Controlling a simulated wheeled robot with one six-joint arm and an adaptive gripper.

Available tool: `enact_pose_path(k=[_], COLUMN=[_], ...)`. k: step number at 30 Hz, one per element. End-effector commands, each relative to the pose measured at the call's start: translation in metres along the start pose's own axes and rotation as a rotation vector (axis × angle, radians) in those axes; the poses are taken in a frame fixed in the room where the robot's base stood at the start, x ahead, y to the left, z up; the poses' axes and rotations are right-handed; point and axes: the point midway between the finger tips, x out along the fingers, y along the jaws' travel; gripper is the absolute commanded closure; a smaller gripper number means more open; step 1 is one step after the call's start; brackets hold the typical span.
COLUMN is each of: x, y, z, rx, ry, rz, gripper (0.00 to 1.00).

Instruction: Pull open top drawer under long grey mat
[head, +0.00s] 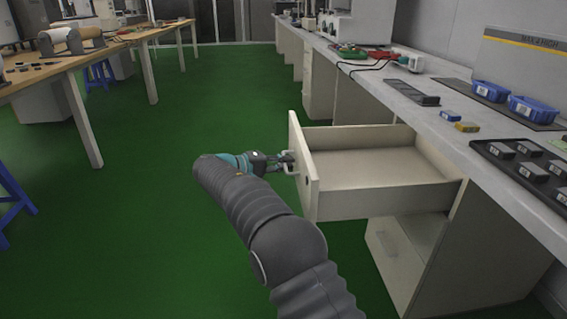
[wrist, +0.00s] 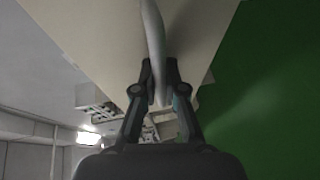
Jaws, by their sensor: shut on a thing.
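The top drawer (head: 385,168) is pulled well out from under the right-hand bench, and its inside looks empty. Its front panel (head: 306,178) faces left over the green floor. My gripper (head: 287,161) is at the outer side of that front and is shut on the drawer handle (head: 291,167). In the wrist view my gripper's fingers (wrist: 160,88) close on both sides of the pale handle (wrist: 155,45). The long grey mat (head: 512,116) lies on the bench top above, with blue bins (head: 532,110) on it.
A lower drawer or cabinet front (head: 393,255) shows below the open drawer. A dark tray (head: 525,165) with several grey blocks sits on the bench at right. A wooden table (head: 85,68) and blue stool (head: 12,195) stand at left. The green floor (head: 150,240) between is clear.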

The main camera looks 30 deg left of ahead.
Motion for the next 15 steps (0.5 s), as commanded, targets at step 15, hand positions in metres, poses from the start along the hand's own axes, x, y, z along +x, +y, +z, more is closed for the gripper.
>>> enact_pose_path(k=[15], x=[-0.0034], y=[-0.0001], z=[-0.0009], rx=[0.000], ry=[0.005], rz=[0.000], gripper=[0.64])
